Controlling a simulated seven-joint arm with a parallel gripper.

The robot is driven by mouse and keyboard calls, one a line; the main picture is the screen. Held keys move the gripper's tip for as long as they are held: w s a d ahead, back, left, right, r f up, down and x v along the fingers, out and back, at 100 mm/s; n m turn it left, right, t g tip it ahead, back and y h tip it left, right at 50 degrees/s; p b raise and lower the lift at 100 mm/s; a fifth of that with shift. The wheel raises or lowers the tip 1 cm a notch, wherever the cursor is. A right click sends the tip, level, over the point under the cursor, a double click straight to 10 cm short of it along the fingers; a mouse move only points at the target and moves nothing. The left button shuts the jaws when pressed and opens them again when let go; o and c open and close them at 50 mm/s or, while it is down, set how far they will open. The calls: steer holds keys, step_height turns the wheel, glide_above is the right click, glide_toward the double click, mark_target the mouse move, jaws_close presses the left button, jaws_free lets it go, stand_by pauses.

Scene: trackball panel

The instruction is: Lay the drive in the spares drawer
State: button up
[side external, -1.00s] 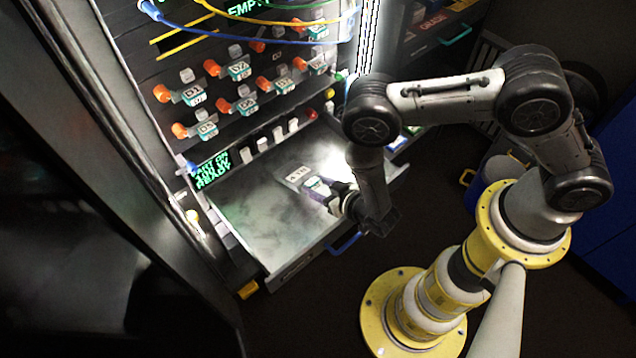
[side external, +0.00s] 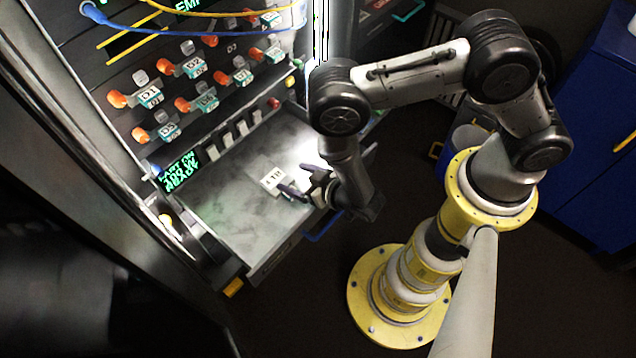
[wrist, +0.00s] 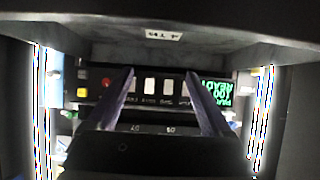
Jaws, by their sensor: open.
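The drive (side external: 272,180), a light grey piece with a white 4 TB label, lies on the floor of the open spares drawer (side external: 222,212). Its label also shows near the top middle of the wrist view (wrist: 165,34), beyond my fingertips. My gripper (side external: 291,182) is over the drawer's right part, its dark purple fingers beside the drive. In the wrist view my gripper (wrist: 160,74) has its two fingers spread with nothing held between them. My near finger and wrist hide part of the drive, and I cannot tell whether a finger touches it.
Behind the drawer stands the rack with orange-handled drives (side external: 148,97) in rows. Blue and yellow cables (side external: 150,25) hang across the top. The drawer's left floor is bare.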

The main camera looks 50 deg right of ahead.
steer(key=v, duration=1)
steer(key=shift+s+r, duration=0.2)
steer(key=shift+s, duration=0.05)
